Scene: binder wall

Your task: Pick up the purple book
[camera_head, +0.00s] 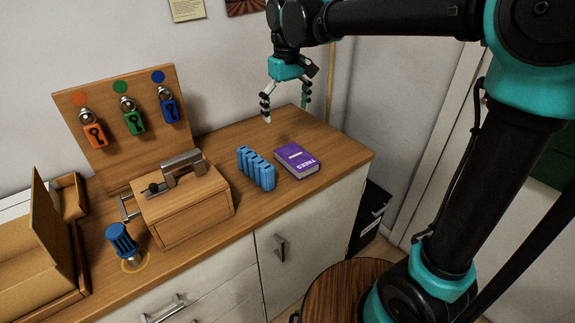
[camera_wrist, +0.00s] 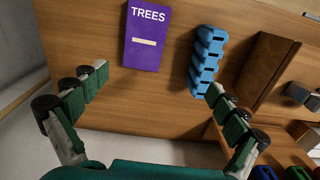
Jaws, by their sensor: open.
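The purple book (camera_head: 298,160) lies flat on the wooden counter, near its right end, with its spine facing the front. Its cover reads "TREES" in the wrist view (camera_wrist: 146,38), where it lies at the top, left of centre. My gripper (camera_head: 287,110) is open and empty, above the back of the counter and behind the book. In the wrist view my gripper's fingers (camera_wrist: 158,82) are spread wide, with the book beyond and between them. Nothing touches the book.
A blue ridged object (camera_head: 257,169) stands just left of the book; it also shows in the wrist view (camera_wrist: 207,60). A wooden box (camera_head: 188,207) with a metal handle and a board of coloured padlocks (camera_head: 130,120) stand further left. Counter right of the book is clear.

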